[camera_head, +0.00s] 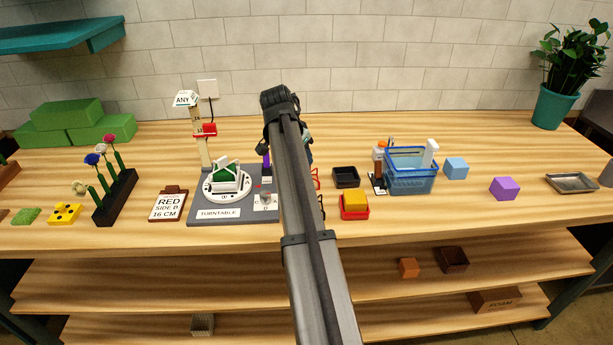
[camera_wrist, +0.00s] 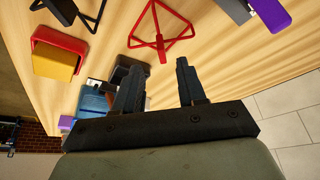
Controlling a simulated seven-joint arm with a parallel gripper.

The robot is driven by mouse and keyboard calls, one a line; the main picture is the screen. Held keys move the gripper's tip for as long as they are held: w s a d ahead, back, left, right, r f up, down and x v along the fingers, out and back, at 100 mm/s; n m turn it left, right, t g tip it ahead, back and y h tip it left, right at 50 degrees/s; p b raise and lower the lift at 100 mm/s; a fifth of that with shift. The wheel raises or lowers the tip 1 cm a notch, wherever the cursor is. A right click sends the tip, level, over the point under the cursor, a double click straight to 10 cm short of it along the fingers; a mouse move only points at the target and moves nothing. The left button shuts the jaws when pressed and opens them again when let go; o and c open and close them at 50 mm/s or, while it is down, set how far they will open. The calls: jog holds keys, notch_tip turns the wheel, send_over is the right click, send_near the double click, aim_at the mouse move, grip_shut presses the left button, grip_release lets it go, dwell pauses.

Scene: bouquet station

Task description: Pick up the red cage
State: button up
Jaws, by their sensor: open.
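The red cage (camera_wrist: 160,42) is an open frame of thin red bars standing on the wooden table, at the top middle of the wrist view. In the head view only a thin red part of it (camera_head: 316,179) shows beside my arm, which hides the rest. My gripper (camera_wrist: 157,68) is open, with its two dark fingers apart and nothing between them. In the wrist view the fingertips point toward the cage and appear apart from it. In the head view my arm largely hides the fingers.
A black frame (camera_wrist: 84,10) stands near the cage. A yellow block (camera_head: 355,198) sits in a red tray, with a black tray (camera_head: 346,177) behind it. A blue basket (camera_head: 411,182) is to the right, the grey turntable base (camera_head: 206,196) to the left. Bare table lies toward the right front.

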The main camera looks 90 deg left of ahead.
jog(key=shift+x, duration=2.6)
jog(key=shift+a+r, duration=0.1)
jog(key=shift+a, duration=0.1)
jog(key=shift+c, duration=0.2)
grip_shut()
